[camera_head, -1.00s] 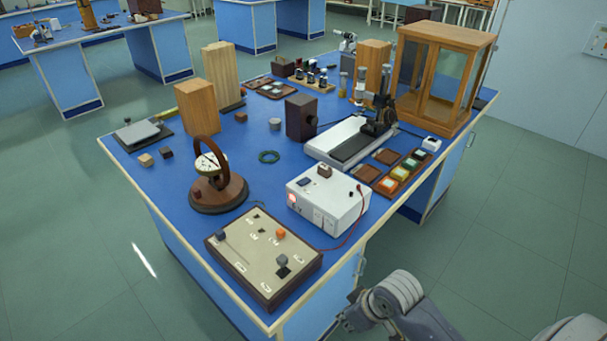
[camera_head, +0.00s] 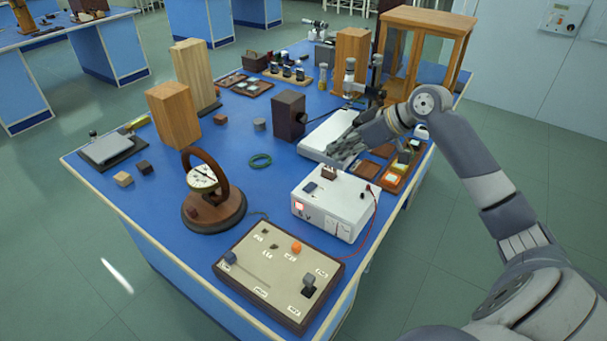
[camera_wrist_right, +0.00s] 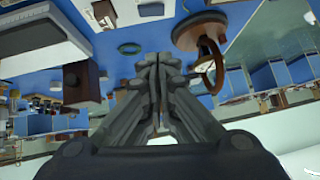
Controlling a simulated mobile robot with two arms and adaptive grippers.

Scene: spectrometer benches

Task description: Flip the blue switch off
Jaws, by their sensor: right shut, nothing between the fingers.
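A small dark blue switch (camera_head: 310,187) sits on top of the white power supply box (camera_head: 338,205), at its left side. A brown block-like part (camera_head: 330,172) stands on the box behind the switch. A red light glows on the box front. My right gripper (camera_head: 338,154) is above and behind the box, near the white-based instrument, shut and empty. It does not touch the switch. In the right wrist view, the shut fingers (camera_wrist_right: 160,62) point toward the table; the switch cannot be made out there. My left gripper is not in view.
A panel (camera_head: 270,270) with an orange knob (camera_head: 296,247) lies in front of the box. A round-based meter (camera_head: 205,190) stands left, a green ring (camera_head: 260,161) behind it. A dark block (camera_head: 288,115) stands near the gripper. A red wire (camera_head: 374,215) hangs right of the box.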

